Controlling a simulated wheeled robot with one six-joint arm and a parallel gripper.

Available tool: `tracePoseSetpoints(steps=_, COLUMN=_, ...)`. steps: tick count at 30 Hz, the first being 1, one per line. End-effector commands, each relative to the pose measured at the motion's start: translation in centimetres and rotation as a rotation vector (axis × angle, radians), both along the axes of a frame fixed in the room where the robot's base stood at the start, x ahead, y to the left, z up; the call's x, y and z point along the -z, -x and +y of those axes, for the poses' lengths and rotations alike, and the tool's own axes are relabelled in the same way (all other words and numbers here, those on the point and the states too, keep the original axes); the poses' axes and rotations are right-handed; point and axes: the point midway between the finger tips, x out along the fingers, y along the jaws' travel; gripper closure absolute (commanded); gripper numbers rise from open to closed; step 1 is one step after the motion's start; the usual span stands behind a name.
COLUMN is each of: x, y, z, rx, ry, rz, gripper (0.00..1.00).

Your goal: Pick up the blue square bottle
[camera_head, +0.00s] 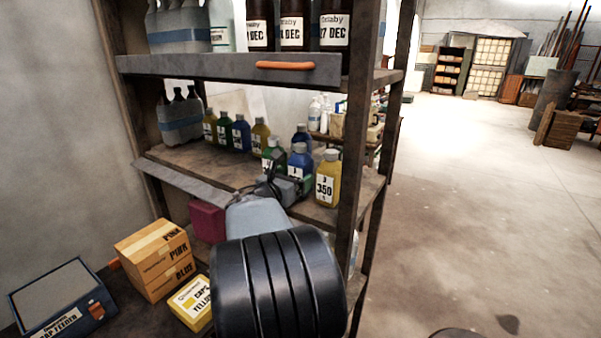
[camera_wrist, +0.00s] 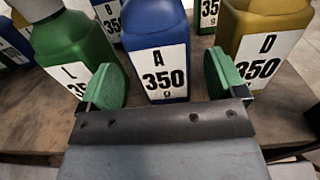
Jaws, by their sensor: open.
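A blue square bottle labelled A 350 g (camera_wrist: 155,25) stands upright on the middle shelf, near its front edge; it also shows in the head view (camera_head: 300,160). My gripper (camera_wrist: 164,80) is open, with one green pad on either side of this bottle's lower front. I cannot tell how deep the bottle sits between the pads. In the head view my gripper (camera_head: 284,186) is partly hidden by my own arm. Other blue bottles stand behind (camera_head: 301,134) and further left (camera_head: 241,133).
A shelf board with an orange handle (camera_head: 284,66) lies above. A wooden post (camera_head: 352,140) rises right of the yellow bottle.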

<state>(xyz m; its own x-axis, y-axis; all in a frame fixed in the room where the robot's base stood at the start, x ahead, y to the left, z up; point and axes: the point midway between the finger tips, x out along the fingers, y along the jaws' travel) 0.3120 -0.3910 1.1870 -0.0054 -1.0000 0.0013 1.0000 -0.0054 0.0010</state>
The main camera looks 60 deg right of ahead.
Motion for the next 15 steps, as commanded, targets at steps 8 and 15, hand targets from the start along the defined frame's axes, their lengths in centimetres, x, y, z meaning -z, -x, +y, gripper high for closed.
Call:
tracePoseSetpoints(steps=8, x=-0.1, y=0.2, z=-3.5, rx=0.001, ry=-0.001, rz=0.001, gripper=0.11)
tracePoseSetpoints(steps=15, x=-0.1, y=0.2, z=-4.0, rx=-0.001, ry=0.0, rz=0.001, gripper=0.11)
